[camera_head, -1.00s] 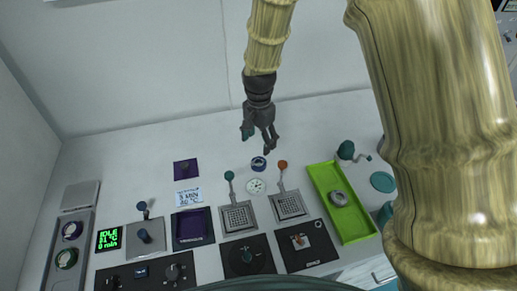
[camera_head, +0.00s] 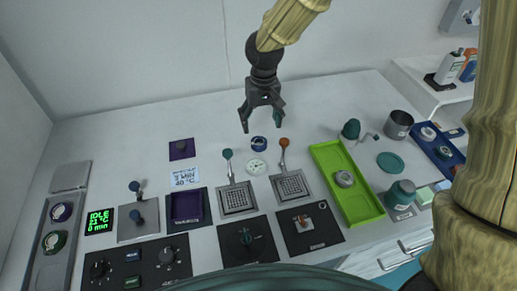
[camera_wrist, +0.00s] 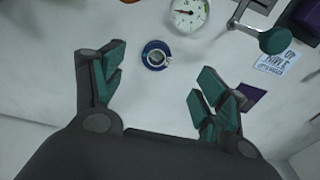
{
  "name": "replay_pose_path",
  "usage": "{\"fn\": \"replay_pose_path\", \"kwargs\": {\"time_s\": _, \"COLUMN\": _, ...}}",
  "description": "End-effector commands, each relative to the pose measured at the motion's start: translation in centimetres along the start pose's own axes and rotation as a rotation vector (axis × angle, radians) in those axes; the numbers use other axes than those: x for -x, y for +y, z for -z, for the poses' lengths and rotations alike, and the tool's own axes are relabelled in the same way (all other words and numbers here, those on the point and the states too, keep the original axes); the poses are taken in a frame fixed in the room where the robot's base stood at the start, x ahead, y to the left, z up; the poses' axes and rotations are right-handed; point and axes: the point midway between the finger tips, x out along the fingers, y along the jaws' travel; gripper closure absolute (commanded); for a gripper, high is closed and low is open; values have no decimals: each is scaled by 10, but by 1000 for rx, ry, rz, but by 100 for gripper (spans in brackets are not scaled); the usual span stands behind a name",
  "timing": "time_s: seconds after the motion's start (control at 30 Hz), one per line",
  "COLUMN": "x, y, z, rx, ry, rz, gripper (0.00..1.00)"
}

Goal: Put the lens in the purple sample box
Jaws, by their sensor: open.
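The lens (camera_head: 259,143) looks like a small blue round ring with a pale centre, lying flat on the white table. In the wrist view the lens (camera_wrist: 155,55) lies on the table between the spread fingers, apart from them. My gripper (camera_head: 261,124) is open and empty, fingers pointing down, above and just behind the lens. The purple sample box (camera_head: 187,205) sits open on a dark base at the front left. A flat purple square with a knob (camera_head: 182,149), seemingly its lid, lies behind it. The box shows partly at the wrist view's upper right corner.
A white dial (camera_head: 257,167) lies just in front of the lens. Two grated plates with upright handles (camera_head: 237,198) (camera_head: 290,186) stand in front of it. A green tray (camera_head: 343,187) holding a grey ring is at right. The table behind the lens is clear.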

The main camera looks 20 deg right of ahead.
Motion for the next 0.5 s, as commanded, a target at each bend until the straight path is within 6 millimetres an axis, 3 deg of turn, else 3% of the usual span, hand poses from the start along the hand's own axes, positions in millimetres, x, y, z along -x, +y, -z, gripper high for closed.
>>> {"fn": "replay_pose_path", "kwargs": {"time_s": 0.27, "x": 1, "y": -2, "z": 4, "rx": 195, "ry": 55, "rz": 6, "gripper": 27}}
{"fn": "replay_pose_path", "kwargs": {"time_s": 0.5, "x": -24, "y": -2, "z": 5, "rx": 202, "ry": 54, "rz": 4, "gripper": 27}}
